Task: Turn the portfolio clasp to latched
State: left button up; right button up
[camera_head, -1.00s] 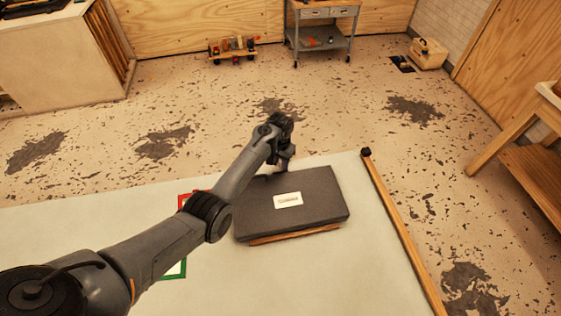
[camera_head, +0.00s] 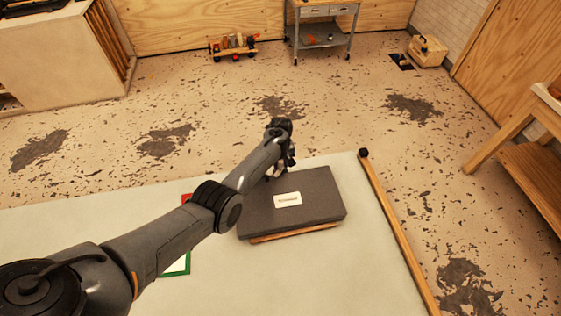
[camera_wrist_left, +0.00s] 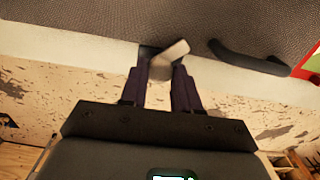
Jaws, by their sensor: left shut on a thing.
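The dark grey portfolio (camera_head: 310,208) lies flat on the pale tabletop, with a white label (camera_head: 288,199) on top. In the left wrist view its speckled grey surface (camera_wrist_left: 110,18) fills the top. My left gripper (camera_head: 274,171) is at the portfolio's far edge. In the left wrist view its two dark fingers (camera_wrist_left: 160,72) are shut on the clasp (camera_wrist_left: 172,50), a small light-grey tab that sits tilted between the fingertips. A dark mount shows beside it, partly hidden by the fingers. In the head view the arm hides the clasp. My right gripper is not in view.
A dark curved handle (camera_wrist_left: 250,58) is right of the clasp in the left wrist view. A wooden strip (camera_head: 293,233) lies along the portfolio's near edge. A wooden rail (camera_head: 400,235) bounds the table at right. A red and green frame (camera_head: 178,265) is partly behind my arm.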

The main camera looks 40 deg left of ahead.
pick_arm(q)
jog(key=n, duration=0.3)
jog(key=shift+n, duration=0.4)
jog(key=n+b, duration=0.1)
jog(key=n, duration=0.3)
jog(key=shift+f+n, duration=0.1)
jog(key=shift+n, duration=0.3)
jog(key=o, duration=1.1)
jog(key=shift+c, duration=0.2)
